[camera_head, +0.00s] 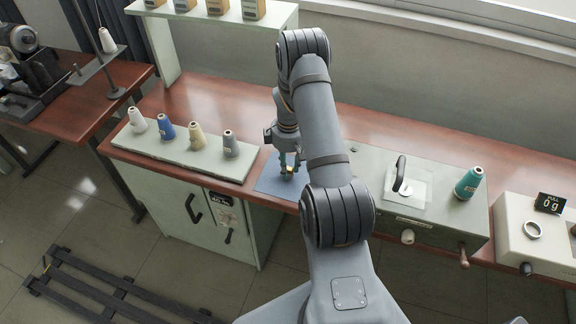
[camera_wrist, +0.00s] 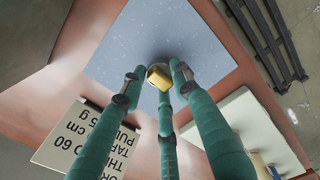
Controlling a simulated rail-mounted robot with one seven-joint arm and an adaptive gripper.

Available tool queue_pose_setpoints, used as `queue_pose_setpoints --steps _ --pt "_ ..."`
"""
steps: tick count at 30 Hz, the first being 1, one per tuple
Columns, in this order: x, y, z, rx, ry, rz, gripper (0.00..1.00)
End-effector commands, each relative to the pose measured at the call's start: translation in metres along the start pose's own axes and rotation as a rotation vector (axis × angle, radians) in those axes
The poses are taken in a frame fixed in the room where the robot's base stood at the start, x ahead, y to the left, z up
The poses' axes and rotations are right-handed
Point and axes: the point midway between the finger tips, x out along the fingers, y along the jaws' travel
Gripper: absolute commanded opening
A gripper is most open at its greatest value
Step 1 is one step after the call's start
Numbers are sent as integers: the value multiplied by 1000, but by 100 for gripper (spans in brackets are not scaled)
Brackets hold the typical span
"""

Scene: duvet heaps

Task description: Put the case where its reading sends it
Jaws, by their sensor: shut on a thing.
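My gripper (camera_head: 289,168) points down over a blue mat (camera_head: 267,184) near the bench's front edge. Its fingers are shut on a small brass-coloured case (camera_wrist: 159,76), which also shows as a yellow spot in the head view (camera_head: 289,174). I cannot tell whether the case touches the mat (camera_wrist: 135,40). A gauge box (camera_head: 517,226) at the right has a black display (camera_head: 549,203) reading "PULL 0 g" and a pale ring (camera_head: 533,230) on top.
A pale board (camera_head: 190,153) with white, blue, beige and grey thread cones lies left of the mat. A grey-green box (camera_head: 440,222) with a clear plate, black handle and teal cone (camera_head: 468,183) stands right. A cabinet (camera_head: 170,195) is below. A dark slatted rack (camera_head: 100,295) lies on the floor.

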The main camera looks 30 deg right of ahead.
Motion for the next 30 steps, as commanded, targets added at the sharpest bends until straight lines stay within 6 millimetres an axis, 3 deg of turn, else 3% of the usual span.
queue_pose_setpoints --steps 5,6,15,24,30 --pt "5 0 0 0 0 0 0" --pt "4 0 0 0 0 0 31" --pt "3 0 0 0 0 -1 49" --pt "1 0 0 0 0 -1 49" --pt "-18 1 -1 1 3 3 49"
